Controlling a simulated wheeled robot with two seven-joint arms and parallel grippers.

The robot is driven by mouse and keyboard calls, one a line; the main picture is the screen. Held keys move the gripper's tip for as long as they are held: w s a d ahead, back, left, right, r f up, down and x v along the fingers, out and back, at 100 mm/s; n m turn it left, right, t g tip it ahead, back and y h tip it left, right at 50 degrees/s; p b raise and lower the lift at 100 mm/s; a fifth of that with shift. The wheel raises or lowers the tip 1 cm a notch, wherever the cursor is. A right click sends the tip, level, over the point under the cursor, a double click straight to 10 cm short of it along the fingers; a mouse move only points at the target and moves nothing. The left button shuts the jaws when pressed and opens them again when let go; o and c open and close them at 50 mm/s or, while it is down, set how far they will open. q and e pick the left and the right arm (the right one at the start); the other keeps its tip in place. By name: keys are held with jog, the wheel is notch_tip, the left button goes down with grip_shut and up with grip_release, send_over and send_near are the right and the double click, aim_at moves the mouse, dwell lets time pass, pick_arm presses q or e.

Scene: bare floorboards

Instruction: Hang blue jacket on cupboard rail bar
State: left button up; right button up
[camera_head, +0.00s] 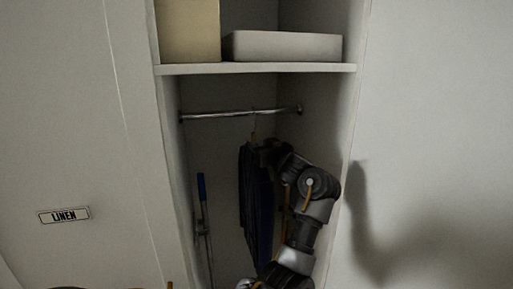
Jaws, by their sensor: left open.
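The blue jacket (258,215) hangs upright and dark inside the open cupboard, seen nearly edge-on. Its hanger (254,132) reaches up to the metal rail bar (215,115), and the hook appears to be on the bar. My left gripper (266,153) is open at the jacket's upper right, just below the hanger. Its fingers are dark against the cloth, so I cannot tell if they touch it. My arm covers part of the jacket's right side. My right gripper is not in view.
A shelf (255,69) above the rail holds a beige box (188,30) and a low grey box (283,46). A blue-handled pole (202,190) stands at the cupboard's left. A panel labelled LINEN (64,215) is at left; the cupboard's right wall is close to my arm.

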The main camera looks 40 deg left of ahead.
pick_arm(q)
jog(key=b+v, duration=0.2)
jog(key=v, duration=0.5)
jog(key=shift+d, duration=0.15)
